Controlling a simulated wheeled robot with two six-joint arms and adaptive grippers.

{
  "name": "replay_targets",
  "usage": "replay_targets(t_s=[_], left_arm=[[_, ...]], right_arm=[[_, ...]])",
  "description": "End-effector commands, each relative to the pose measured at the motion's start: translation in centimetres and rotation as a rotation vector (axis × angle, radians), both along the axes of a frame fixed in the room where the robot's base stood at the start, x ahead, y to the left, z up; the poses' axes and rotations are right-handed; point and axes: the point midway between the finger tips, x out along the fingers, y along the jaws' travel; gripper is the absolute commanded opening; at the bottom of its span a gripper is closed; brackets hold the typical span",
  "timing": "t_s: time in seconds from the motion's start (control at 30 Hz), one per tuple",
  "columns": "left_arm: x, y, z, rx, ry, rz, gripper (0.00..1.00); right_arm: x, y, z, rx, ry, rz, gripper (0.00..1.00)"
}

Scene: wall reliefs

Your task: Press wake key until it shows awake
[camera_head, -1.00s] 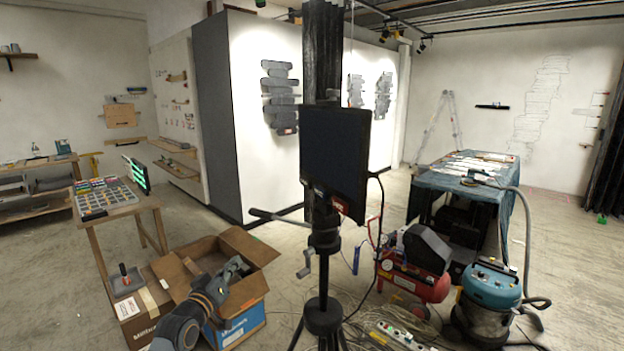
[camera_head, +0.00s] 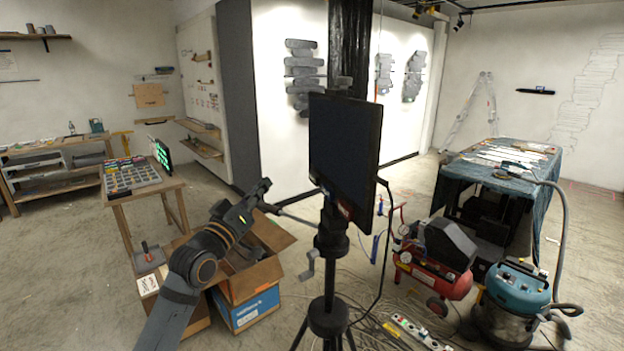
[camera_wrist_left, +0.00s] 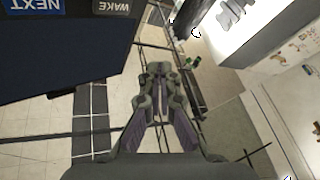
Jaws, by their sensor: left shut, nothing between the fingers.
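A dark monitor (camera_head: 343,150) stands on a black tripod stand in the head view; its screen is blank. The wake key (camera_wrist_left: 112,7), grey with upside-down white lettering "WAKE", shows at the top edge of the left wrist view, partly cut off. It is on the monitor's lower edge, beside a blue NEXT key (camera_wrist_left: 33,5). My left gripper (camera_head: 265,186) is raised to the left of the monitor. Its closed, empty fingertips (camera_wrist_left: 158,70) are apart from the wake key, lower and to the right of it in the wrist view. My right gripper is not in view.
The tripod's side bar (camera_head: 297,218) and crank (camera_head: 306,270) stick out left, close to my left arm. An open cardboard box (camera_head: 262,272) lies below. A red compressor (camera_head: 432,275) and a blue vacuum (camera_head: 517,287) stand to the right.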

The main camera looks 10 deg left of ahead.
Motion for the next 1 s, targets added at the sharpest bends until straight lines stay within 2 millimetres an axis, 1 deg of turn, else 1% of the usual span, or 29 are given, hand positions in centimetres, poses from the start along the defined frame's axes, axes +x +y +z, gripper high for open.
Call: replay_targets(t_s=[0.13,0.2,0.4,0.5,0.7,1.0], left_arm=[[0.9,-1.5,-0.2,-0.009,-0.002,-0.001,0.0],[1.4,-2.6,-0.1,-0.009,-0.002,-0.005,0.0],[3.0,-5.0,-0.1,-0.006,-0.001,-0.004,0.0],[3.6,-5.9,-0.1,-0.005,0.0,-0.002,0.0],[4.3,-7.0,0.0,-0.002,0.0,-0.001,0.0],[4.4,-7.2,0.0,0.0,0.001,-0.002,0.0]], right_arm=[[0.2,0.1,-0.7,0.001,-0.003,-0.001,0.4],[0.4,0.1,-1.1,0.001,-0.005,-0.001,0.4],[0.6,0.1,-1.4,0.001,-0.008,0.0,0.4],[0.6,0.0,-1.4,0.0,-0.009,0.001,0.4],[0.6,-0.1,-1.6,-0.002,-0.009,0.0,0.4],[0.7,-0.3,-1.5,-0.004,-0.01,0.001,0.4]])
